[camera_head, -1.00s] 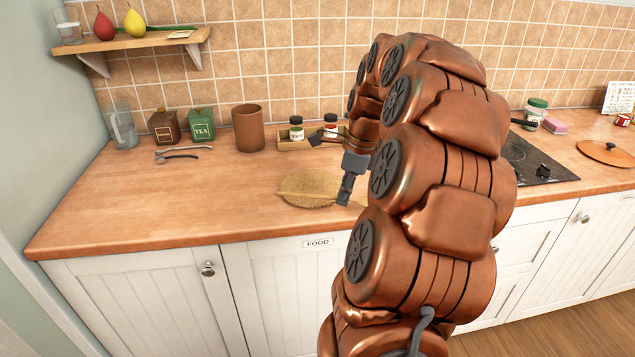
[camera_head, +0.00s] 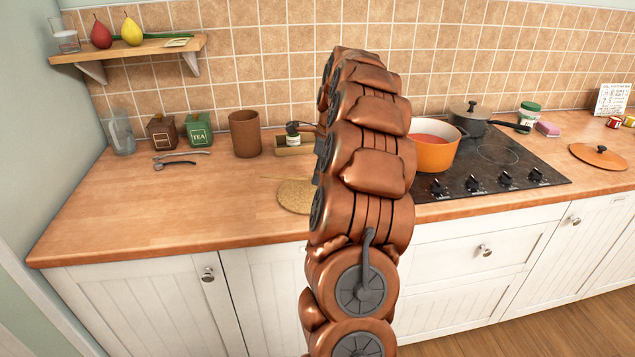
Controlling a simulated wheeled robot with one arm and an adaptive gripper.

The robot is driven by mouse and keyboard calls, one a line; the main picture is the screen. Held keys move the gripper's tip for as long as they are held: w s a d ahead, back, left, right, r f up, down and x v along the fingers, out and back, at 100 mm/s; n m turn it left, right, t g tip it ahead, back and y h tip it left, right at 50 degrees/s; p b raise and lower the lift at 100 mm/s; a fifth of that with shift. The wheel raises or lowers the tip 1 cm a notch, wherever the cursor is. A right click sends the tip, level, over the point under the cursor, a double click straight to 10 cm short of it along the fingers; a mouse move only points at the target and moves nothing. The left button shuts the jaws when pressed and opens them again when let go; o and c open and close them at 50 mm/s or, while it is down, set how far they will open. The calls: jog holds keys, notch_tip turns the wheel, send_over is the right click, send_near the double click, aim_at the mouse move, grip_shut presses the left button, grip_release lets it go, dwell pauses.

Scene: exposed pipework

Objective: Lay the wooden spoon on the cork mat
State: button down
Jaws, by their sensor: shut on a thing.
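The cork mat (camera_head: 293,198) lies on the wooden counter, left of my arm. My arm covers its right part. A thin pale length of the wooden spoon (camera_head: 271,178) shows at the mat's far left edge. The rest of the spoon is hidden behind my arm, and I cannot tell whether it touches the mat. Only a dark sliver of my gripper (camera_head: 316,178) shows at the arm's left edge, above the mat. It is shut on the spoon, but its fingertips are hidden.
A brown canister (camera_head: 245,134) and a small tray (camera_head: 293,150) with a jar stand behind the mat. An orange pot (camera_head: 433,146) is on the black hob to the right. Dark utensils (camera_head: 178,160) lie at left. The front left counter is clear.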

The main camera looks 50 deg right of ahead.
aim_at(316, 193)
jog(key=shift+w+d, duration=0.15)
jog(key=shift+w, duration=0.15)
jog(key=shift+s+d+p+x, duration=0.15)
jog(key=shift+p+x, duration=0.1)
jog(key=shift+x, duration=0.65)
jog(key=shift+s+d+p+x, duration=0.15)
jog(key=shift+p+x, duration=0.1)
jog(key=shift+x, duration=0.65)
jog(key=shift+a+f, duration=0.1)
jog(key=shift+f, duration=0.05)
jog(key=c, duration=1.1)
grip_release()
jog(key=shift+c, duration=0.2)
jog(key=shift+b+v, duration=0.85)
jog(key=shift+v, duration=5.3)
jog(key=shift+w, duration=0.1)
